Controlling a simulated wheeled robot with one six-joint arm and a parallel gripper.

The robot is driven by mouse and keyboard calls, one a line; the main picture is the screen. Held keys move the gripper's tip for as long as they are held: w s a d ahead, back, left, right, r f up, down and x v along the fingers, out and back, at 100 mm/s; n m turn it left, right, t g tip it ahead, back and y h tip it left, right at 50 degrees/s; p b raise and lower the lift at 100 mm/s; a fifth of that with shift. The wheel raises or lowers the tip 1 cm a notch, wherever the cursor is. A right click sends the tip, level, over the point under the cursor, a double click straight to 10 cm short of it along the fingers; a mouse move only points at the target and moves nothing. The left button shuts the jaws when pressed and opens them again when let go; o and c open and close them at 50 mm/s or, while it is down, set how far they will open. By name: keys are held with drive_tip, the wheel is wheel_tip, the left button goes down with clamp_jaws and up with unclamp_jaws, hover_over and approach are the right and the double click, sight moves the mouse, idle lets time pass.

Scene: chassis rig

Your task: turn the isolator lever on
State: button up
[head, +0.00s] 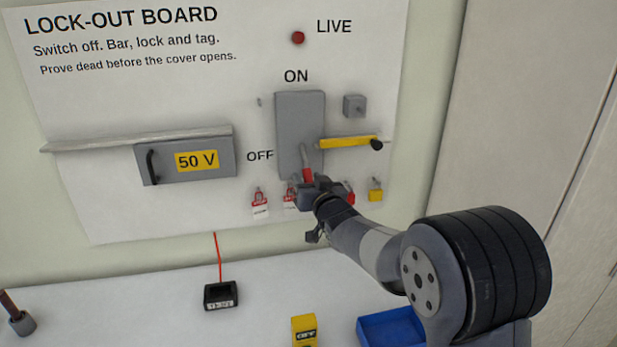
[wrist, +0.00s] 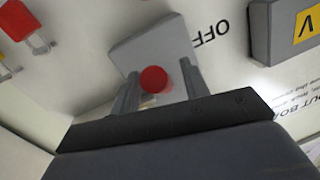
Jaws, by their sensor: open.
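The grey isolator box (head: 301,120) is on the board, with ON printed above it and OFF to its left. Its lever (head: 307,165), with a red grip, sticks out low on the box, near the level of OFF. My gripper (head: 311,182) is at the lever's grip. In the wrist view the lever's round red end (wrist: 154,79) lies between the two open fingers of my gripper (wrist: 158,82), with a gap visible on both sides. The fingers partly hide the box (wrist: 150,45). My gripper hides part of the grip in the head view.
A yellow bar (head: 348,142) with a black knob is right of the lever. Red padlocks (head: 260,203) and a yellow one (head: 375,190) hang below. A 50 V cover (head: 185,160) is at left. The LIVE lamp (head: 298,38) is dull red. A blue tray (head: 385,328) is on the bench.

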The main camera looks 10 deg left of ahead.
drive_tip(key=shift+c, duration=0.3)
clamp_jaws()
idle(0.3)
